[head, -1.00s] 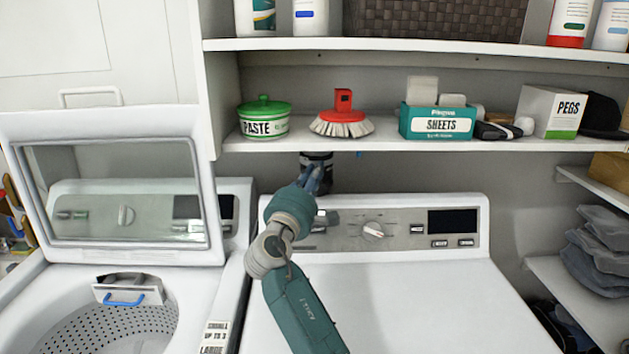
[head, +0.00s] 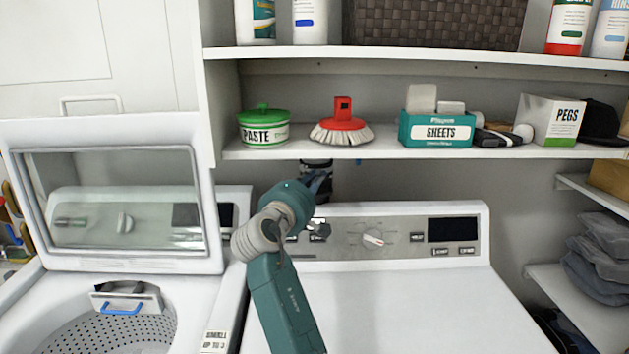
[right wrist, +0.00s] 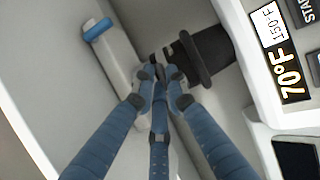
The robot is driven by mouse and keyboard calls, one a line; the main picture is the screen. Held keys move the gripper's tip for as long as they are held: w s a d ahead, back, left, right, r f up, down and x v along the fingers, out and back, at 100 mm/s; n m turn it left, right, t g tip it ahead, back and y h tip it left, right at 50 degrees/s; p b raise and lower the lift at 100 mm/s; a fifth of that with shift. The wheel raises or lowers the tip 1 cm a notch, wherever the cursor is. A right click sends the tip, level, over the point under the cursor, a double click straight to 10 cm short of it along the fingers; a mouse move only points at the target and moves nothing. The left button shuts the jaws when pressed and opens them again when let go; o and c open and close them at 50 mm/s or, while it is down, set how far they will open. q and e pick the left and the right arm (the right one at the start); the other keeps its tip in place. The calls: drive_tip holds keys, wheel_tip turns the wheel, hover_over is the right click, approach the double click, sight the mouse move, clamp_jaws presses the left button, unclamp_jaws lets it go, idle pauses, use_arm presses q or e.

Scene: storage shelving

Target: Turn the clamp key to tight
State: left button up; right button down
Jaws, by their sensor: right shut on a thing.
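A dark, round clamp body (head: 318,164) hangs under the middle shelf, behind my right gripper (head: 320,182). It also shows in the right wrist view as a black cylinder with a wide collar (right wrist: 205,55). In that view my right gripper (right wrist: 160,88) has its blue fingers drawn together on a small dark piece at the cylinder's end, which I take for the clamp key (right wrist: 170,54). The fingertips hide most of the key, so its angle cannot be told. My left gripper is in neither view.
The shelf (head: 390,146) just above carries a paste tub (head: 263,128), a red brush (head: 342,122) and a sheets box (head: 436,128). The machine's control panel (head: 400,236) stands close below. A blue-ended part (right wrist: 97,29) lies left of my fingers.

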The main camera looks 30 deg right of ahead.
drive_tip(key=c, duration=1.7)
unclamp_jaws()
drive_tip(key=shift+c, duration=0.2)
drive_tip(key=v, duration=0.7)
drive_tip(key=shift+s+a, duration=0.15)
drive_tip(key=shift+s, duration=0.05)
